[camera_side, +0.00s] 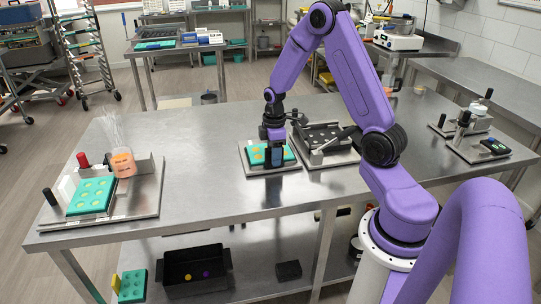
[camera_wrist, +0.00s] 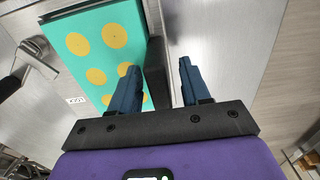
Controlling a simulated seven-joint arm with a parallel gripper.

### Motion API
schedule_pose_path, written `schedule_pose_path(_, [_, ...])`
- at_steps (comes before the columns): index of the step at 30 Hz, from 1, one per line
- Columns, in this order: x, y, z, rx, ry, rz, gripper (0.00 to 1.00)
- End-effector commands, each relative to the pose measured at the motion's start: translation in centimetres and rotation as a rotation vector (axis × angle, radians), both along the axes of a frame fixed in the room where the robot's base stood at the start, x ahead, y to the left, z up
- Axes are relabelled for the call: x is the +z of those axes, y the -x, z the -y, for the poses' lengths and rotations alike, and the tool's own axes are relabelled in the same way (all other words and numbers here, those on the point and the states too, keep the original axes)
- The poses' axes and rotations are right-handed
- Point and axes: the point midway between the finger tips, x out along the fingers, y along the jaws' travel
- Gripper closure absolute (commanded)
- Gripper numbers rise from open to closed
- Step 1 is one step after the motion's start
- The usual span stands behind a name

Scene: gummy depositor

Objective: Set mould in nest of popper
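A teal mould (camera_side: 257,156) with yellow-orange filled cavities lies on a metal plate (camera_side: 257,171) in the middle of the table. It also shows in the wrist view (camera_wrist: 84,70). My gripper (camera_side: 275,160) points down at this mould and hides part of it. In the wrist view my gripper (camera_wrist: 158,67) is open, with one finger over the mould and the other beyond its edge. A dark upright strip (camera_wrist: 156,78) along that edge shows between the fingers; I cannot tell whether they touch anything. The dark station with round spots (camera_side: 322,135), perhaps the popper, stands just right.
A station with a dark handheld device (camera_side: 494,146) stands at the right. Bare tabletop (camera_side: 200,190) lies between the left and middle stations. A black bin (camera_side: 195,272) is below.

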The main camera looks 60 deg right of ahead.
Motion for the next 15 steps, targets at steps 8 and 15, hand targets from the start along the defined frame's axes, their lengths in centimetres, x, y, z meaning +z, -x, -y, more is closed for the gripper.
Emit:
schedule_pose_path(8, [0.04, -0.02, 0.01, 0.0, 0.001, 0.001, 1.0])
schedule_pose_path(15, [0.49, -0.07, 0.01, 0.0, 0.001, 0.002, 1.0])
